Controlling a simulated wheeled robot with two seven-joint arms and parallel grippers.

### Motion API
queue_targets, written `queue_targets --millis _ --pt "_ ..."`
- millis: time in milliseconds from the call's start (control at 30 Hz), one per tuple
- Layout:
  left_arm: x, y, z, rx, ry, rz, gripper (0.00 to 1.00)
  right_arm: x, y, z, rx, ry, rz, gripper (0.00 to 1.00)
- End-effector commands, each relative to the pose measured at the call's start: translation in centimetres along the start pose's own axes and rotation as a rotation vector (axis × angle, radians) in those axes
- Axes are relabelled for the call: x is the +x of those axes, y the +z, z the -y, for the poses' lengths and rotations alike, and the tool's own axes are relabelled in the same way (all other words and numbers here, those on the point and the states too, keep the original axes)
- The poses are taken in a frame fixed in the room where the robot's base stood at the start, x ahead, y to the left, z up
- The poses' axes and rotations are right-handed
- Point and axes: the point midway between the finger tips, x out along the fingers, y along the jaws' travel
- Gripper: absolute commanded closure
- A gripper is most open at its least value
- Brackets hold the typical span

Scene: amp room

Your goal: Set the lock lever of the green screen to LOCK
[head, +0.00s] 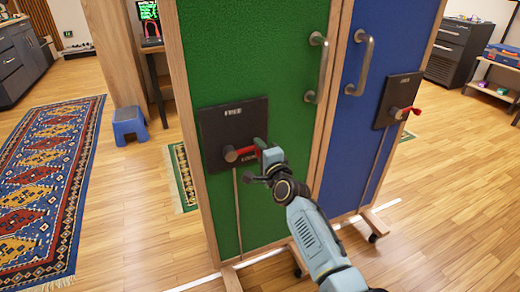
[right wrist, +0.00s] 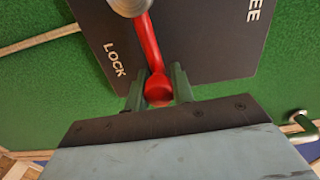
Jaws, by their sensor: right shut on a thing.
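The green screen (head: 285,60) stands upright in a wooden frame. Its black lock plate (head: 220,125) reads FREE at the top and LOCK lower down, partly covered in the head view. The red lock lever (head: 246,150) runs from a round grey pivot (head: 230,154) to the right, roughly level. In the right wrist view the lever (right wrist: 150,45) lies beside the word LOCK, its rounded red end between the fingers. My right gripper (head: 266,154) is shut on that end; its fingers (right wrist: 160,90) show on either side. My left gripper is not in view.
A blue screen (head: 390,50) with its own plate and red lever (head: 405,111) adjoins on the right. Metal handles (head: 316,68) stick out above my right arm. A blue stool (head: 129,125) and patterned rug (head: 45,190) lie left.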

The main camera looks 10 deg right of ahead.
Motion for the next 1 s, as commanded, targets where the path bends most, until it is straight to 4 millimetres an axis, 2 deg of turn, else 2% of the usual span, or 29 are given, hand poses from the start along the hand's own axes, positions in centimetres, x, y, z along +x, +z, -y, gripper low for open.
queue_targets --millis 333,367,533,933,1000 --pt "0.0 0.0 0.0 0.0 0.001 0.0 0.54 0.0 0.1 -0.1 0.011 0.002 0.002 1.0" --pt "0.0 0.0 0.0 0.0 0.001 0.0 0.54 0.0 0.1 -0.1 0.011 0.002 0.002 0.75" --pt "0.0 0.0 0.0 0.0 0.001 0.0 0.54 0.0 0.1 -0.1 0.009 0.002 0.002 0.54" --pt "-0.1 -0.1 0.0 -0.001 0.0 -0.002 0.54 -0.6 0.0 0.0 0.006 0.001 0.0 0.54" --pt "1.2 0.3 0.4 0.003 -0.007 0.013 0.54 -1.2 0.0 0.0 0.006 0.002 0.0 0.54"
